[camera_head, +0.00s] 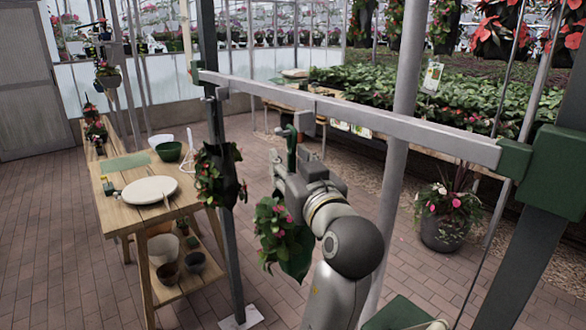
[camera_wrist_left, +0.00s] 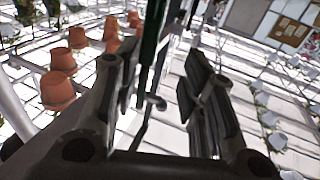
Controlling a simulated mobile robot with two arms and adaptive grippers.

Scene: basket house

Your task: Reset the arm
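My left arm rises from the bottom of the head view, with its left gripper (camera_head: 292,158) just below the grey horizontal rail (camera_head: 350,110). In the left wrist view the two dark fingers stand apart, so the gripper (camera_wrist_left: 162,72) is open. A dark green strip with a hooked end (camera_wrist_left: 150,85) shows in the gap between the fingers. I cannot tell whether they touch it. A hanging plant with pink flowers (camera_head: 272,232) is beside my arm, below the gripper, partly hidden by the arm. My right gripper is not in view.
Another hanging plant (camera_head: 218,175) is at the grey post. A wooden table (camera_head: 140,215) with a round white plate (camera_head: 149,190) and a green bowl (camera_head: 169,151) stands left. A potted plant (camera_head: 446,225) is on the right. Brick floor (camera_head: 60,250) is clear at left.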

